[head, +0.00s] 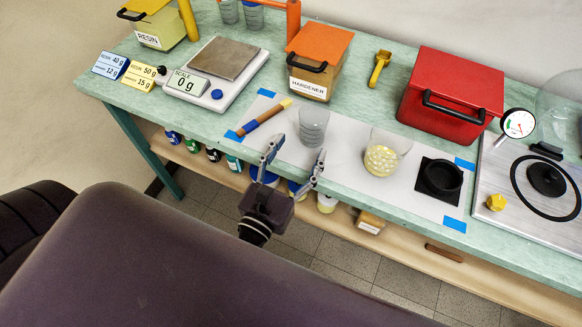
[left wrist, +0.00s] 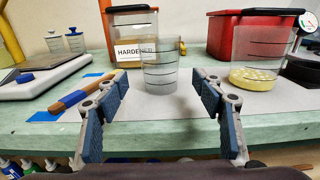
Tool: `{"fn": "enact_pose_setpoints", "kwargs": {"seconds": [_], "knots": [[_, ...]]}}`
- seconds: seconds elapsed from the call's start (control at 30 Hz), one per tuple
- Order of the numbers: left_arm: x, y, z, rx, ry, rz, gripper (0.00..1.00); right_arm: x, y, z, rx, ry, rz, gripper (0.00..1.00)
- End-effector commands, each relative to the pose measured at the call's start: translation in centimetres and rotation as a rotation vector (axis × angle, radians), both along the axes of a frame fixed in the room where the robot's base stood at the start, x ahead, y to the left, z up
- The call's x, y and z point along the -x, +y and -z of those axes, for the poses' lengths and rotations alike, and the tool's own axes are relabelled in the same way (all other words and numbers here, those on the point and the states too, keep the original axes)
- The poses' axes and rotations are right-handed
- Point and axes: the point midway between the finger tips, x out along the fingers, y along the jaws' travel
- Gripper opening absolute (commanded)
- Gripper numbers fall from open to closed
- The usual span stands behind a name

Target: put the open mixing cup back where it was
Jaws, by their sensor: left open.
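A clear, open mixing cup (head: 313,126) with dark graduation lines stands upright on the pale mat (head: 345,140). It also shows in the left wrist view (left wrist: 160,68), centred beyond my fingers, and looks empty. My left gripper (head: 296,155) is open at the table's front edge, its two fingers pointing at the cup. In the left wrist view its fingers (left wrist: 161,90) are wide apart with nothing held between them. The cup stands ahead of the fingertips; contact is not visible. My right gripper is not in view.
A brush (head: 264,118) lies left of the cup. The hardener box (head: 315,75) is behind, the scale (head: 205,92) left, the red box (head: 450,95) right.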

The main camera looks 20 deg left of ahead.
Motion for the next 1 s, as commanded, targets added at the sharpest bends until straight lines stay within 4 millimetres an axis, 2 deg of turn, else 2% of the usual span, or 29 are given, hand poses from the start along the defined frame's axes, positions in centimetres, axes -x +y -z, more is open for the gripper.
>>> {"fn": "enact_pose_setpoints", "kwargs": {"seconds": [0.1,0.3,1.0], "knots": [[2.0,0.0,0.4,0.001,0.002,0.002,0.62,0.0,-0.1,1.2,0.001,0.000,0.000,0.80],[3.7,0.1,0.1,0.001,0.000,0.002,0.62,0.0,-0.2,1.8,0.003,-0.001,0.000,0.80],[4.0,0.1,-0.1,0.001,-0.001,0.001,0.62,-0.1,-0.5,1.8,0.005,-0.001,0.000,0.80]]}}
